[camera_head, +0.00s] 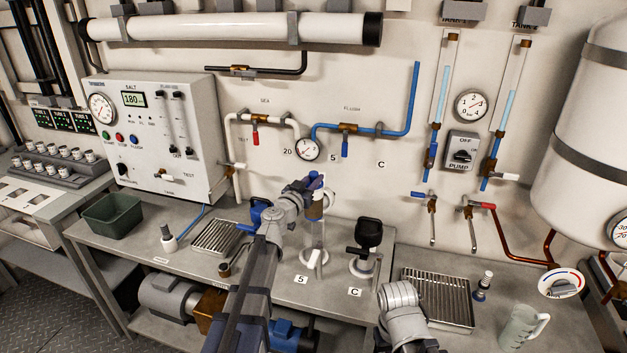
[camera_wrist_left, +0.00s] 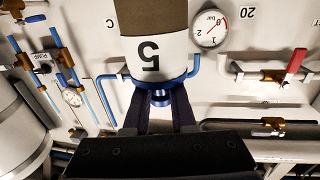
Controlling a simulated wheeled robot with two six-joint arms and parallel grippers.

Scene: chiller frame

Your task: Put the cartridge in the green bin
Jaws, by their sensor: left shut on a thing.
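My left gripper (camera_head: 312,188) is shut on the blue knob on top of the cartridge (camera_head: 315,209). The cartridge is brown with a pale band marked 5 and hangs upright below the fingers. In the left wrist view, which is upside down, the fingers (camera_wrist_left: 160,105) close on the blue knob, with the cartridge (camera_wrist_left: 150,55) beyond. In the head view it is at or just above a clear housing (camera_head: 313,236) over the label 5; I cannot tell whether its lower end is inside. The green bin (camera_head: 112,217) stands on the bench at the left, apparently empty.
A second housing with a black head (camera_head: 368,234) stands at C. The control box (camera_head: 152,140) rises behind. A jug (camera_head: 522,326) is at right.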

